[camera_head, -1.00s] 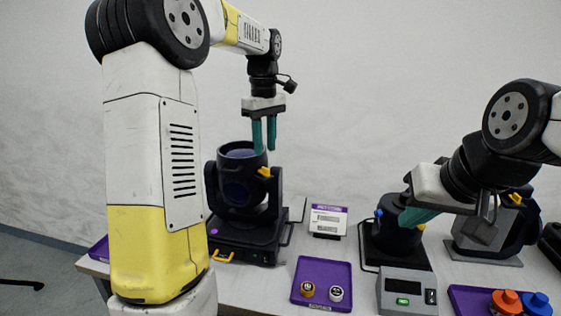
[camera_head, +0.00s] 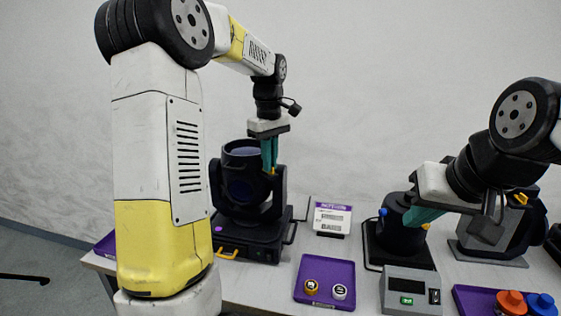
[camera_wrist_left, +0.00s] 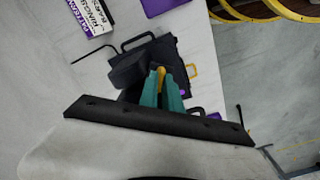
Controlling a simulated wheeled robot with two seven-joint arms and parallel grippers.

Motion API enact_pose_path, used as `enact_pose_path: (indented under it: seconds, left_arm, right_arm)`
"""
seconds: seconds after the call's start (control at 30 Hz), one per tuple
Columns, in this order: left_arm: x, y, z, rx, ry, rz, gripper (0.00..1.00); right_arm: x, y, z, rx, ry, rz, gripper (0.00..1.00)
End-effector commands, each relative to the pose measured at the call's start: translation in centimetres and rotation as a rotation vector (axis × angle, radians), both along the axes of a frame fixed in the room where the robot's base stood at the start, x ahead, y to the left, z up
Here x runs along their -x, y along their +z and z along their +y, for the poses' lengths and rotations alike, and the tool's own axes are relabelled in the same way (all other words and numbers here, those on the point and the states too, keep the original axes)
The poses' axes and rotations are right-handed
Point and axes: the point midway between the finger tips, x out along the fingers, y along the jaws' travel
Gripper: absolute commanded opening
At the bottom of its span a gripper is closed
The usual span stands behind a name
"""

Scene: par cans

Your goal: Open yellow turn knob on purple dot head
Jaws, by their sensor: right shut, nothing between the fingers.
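The black moving head (camera_head: 250,240) with a purple dot (camera_head: 218,229) on its base stands at the left of the table in the head view. Its yellow turn knob (camera_head: 273,171) is on the right arm of the yoke. My left gripper (camera_head: 269,155) points down at this knob, its teal fingertips around it. In the left wrist view the yellow knob (camera_wrist_left: 161,74) shows between the fingertips (camera_wrist_left: 163,85). Whether both fingers press on it is unclear. My right gripper (camera_head: 422,216) is shut and empty beside a smaller black can with blue and yellow knobs (camera_head: 399,232).
A purple tray (camera_head: 325,272) holds a gold and a white cap. A label card (camera_head: 331,218) stands behind it. A grey box (camera_head: 410,290) with a green display and another tray (camera_head: 465,297) with orange and blue knobs are on the right.

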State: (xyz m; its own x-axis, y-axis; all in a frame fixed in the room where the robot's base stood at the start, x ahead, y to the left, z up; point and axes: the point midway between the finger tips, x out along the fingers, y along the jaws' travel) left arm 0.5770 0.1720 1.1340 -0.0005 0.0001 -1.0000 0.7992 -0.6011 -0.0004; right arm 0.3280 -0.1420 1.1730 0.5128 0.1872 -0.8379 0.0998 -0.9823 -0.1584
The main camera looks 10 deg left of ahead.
Motion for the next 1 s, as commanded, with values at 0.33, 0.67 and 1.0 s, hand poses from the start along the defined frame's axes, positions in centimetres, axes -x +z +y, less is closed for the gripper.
enact_pose_path:
  seconds: [0.33,0.67,1.0]
  left_arm:
    - [-0.01,0.07,-0.03,0.001,-0.039,-0.001,0.00]
    - [-0.02,0.10,-0.05,0.000,-0.253,-0.001,0.00]
    - [-0.02,0.12,-0.05,0.000,-0.575,-0.003,0.00]
  right_arm:
    - [0.00,0.00,0.00,0.000,0.000,0.000,0.00]
    - [0.00,0.00,0.00,0.000,0.000,0.000,0.00]
    - [0.00,0.00,0.00,0.000,0.000,0.000,0.00]
